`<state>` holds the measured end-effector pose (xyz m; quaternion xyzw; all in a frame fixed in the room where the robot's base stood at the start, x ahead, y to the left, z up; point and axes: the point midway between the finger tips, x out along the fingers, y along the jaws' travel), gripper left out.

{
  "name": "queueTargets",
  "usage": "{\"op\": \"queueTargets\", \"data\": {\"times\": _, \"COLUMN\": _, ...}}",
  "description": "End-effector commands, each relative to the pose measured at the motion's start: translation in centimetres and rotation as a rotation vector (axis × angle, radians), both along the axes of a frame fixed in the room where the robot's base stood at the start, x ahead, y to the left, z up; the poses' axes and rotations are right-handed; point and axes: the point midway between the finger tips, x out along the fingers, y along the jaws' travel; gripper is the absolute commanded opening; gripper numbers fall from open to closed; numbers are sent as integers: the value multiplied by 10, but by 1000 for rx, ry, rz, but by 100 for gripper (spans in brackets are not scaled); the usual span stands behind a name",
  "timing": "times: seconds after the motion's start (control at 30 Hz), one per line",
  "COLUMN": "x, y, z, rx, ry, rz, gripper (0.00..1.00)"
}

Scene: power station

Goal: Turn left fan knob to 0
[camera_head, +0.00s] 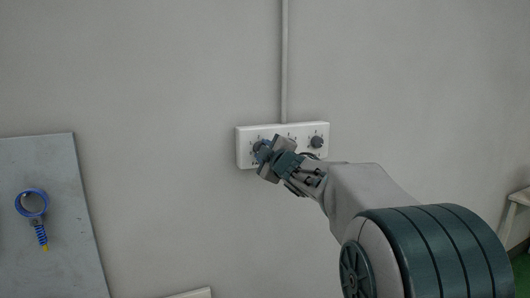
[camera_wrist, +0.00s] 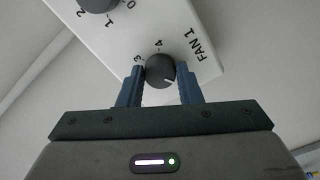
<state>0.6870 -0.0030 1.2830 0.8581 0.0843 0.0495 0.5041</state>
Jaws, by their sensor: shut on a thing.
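A white control panel (camera_head: 290,132) is fixed to the wall, with dark round knobs on it. The left fan knob (camera_head: 257,147) is partly hidden behind my gripper (camera_head: 267,151). In the wrist view the left fan knob (camera_wrist: 161,70) sits between the two blue-grey fingers of my gripper (camera_wrist: 160,82), beside the print "FAN 1". My gripper is shut on this knob. A short white mark shows on the knob at its lower right in that view. The printed numbers 3 and 4 show beside it; its 0 is not clearly visible.
The right knob (camera_head: 316,142) is on the same panel, right of my gripper. Another knob (camera_wrist: 98,4) is cut by the top edge of the wrist view. A vertical conduit (camera_head: 285,60) runs up from the panel. A grey board (camera_head: 60,200) with a blue ring tool (camera_head: 32,203) is at left.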

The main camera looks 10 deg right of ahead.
Motion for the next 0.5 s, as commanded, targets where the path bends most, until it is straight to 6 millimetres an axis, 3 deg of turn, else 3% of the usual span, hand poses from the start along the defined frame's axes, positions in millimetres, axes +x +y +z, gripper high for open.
{"op": "queueTargets", "data": {"times": 0.03, "x": 0, "y": 0, "z": 0, "rx": -2, "ry": -1, "rz": 1, "gripper": 37}}
{"op": "queueTargets", "data": {"times": 0.1, "x": 0, "y": 0, "z": 0, "rx": -2, "ry": -1, "rz": 1, "gripper": 53}}
{"op": "queueTargets", "data": {"times": 0.5, "x": -6, "y": -1, "z": 1, "rx": 0, "ry": -1, "rz": 0, "gripper": 53}}
